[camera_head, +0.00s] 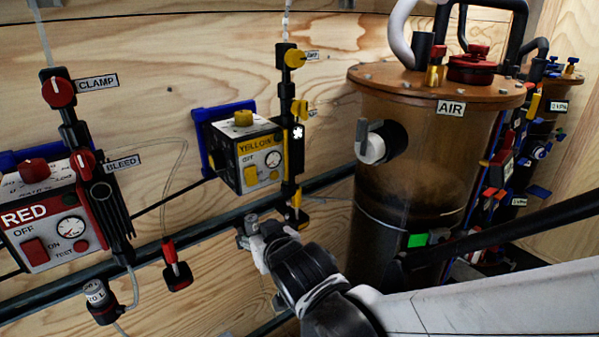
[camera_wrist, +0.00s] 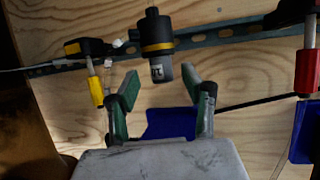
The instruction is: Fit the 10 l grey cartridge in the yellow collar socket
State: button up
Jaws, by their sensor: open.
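My gripper (camera_wrist: 160,80) is open, its two green-sided fingers wide apart. In the wrist view, a black socket with a yellow collar (camera_wrist: 157,47) lies just beyond the fingertips. A short grey cartridge (camera_wrist: 157,74) with a dark mark projects from it toward the gap between the fingers, and no finger visibly touches it. It looks in line with the socket; how deep it sits I cannot tell. In the head view my gripper (camera_head: 256,232) is below the yellow box (camera_head: 247,160) and blocks a clear sight of that socket.
A grey cylinder marked "10 L" (camera_head: 96,291) stands at lower left, below the red box (camera_head: 40,235). A red-tipped hanging part (camera_head: 175,272) is left of my gripper. A dark rail (camera_head: 200,237) runs behind. The brown AIR tank (camera_head: 425,150) stands close on the right.

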jog(key=v, duration=0.7)
jog(key=shift+s+r, duration=0.2)
jog(key=shift+d, duration=0.1)
jog(key=s+d+r+m+g+h+p, duration=0.1)
jog(key=s+d+m+h+p, duration=0.1)
jog(key=d, duration=0.7)
jog(key=s+d+r+m+g+h+p, duration=0.2)
jog(key=s+d+p, duration=0.1)
jog(key=d, duration=0.7)
jog(key=s+d+r+m+g+h+p, duration=0.1)
jog(key=s+d+r+h+p, duration=0.1)
jog(key=d, duration=0.7)
jog(key=shift+s+d+r+m+g+p, duration=0.25)
jog(key=shift+s+d+m+g+p, duration=0.25)
jog(key=shift+s, duration=0.45)
